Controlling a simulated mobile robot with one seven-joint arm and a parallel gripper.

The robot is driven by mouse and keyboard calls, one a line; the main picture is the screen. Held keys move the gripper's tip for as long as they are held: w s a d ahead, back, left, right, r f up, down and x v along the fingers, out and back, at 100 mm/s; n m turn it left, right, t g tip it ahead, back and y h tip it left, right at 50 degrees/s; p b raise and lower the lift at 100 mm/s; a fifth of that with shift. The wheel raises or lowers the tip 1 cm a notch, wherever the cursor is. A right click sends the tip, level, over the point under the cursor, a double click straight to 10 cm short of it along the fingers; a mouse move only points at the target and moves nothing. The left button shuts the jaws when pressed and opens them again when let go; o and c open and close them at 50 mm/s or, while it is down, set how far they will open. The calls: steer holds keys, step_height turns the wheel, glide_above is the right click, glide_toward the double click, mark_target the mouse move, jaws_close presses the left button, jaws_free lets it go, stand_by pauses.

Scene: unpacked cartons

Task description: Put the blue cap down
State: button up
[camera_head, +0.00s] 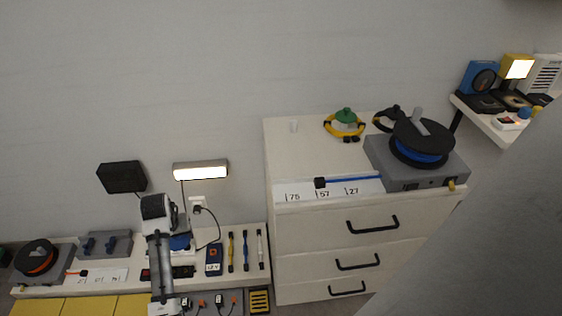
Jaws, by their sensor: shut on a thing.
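My arm rises from the bottom edge at the lower left, over the long low bench. My gripper (182,232) is at its far end, small and partly hidden by my own wrist. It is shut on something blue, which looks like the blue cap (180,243). The blue shows just below the gripper, in front of the wall and over the back of the bench. I cannot tell whether the cap touches the surface under it.
The low bench (130,289) holds a reel (38,257), a grey box (105,244), a dark blue meter (214,260) and several pens. A lamp (200,170) hangs above. A white drawer cabinet (290,240) with a larger reel (420,142) stands right.

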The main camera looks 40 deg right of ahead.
steer(key=w+d+r+m, duration=0.1)
steer(key=d+r, duration=0.3)
steer(key=w+d+r+m, duration=0.1)
steer(key=d+r, duration=0.2)
steer(key=r, duration=0.1)
steer(key=w+d+r+m+p, duration=0.1)
steer(key=d+r, duration=0.3)
steer(key=shift+d+r+m+g+h, duration=0.25)
steer(key=shift+d+m+g+h, duration=0.05)
steer(key=shift+d+m+h, duration=0.1)
steer(key=shift+c, duration=0.2)
steer(key=s+d+r+m+g+h+p, duration=0.1)
steer(key=s+d+r+m, duration=0.35)
steer(key=d+r, duration=0.8)
steer(key=s+d+r+m+g+p, duration=0.1)
steer(key=s+d+r+m, duration=0.35)
steer(key=d+r, duration=0.8)
steer(key=shift+n+t, duration=0.3)
steer(key=shift+n, duration=0.6)
steer(key=f, duration=0.5)
steer(key=s+a+f+p, duration=0.1)
steer(key=f, duration=0.5)
steer(key=a+f, duration=0.1)
steer(key=f, duration=0.5)
steer(key=shift+s+f+p, duration=0.15)
steer(key=shift+f+p, duration=0.1)
steer(key=shift+p, duration=0.1)
steer(key=shift+f, duration=0.1)
steer(key=o, duration=1)
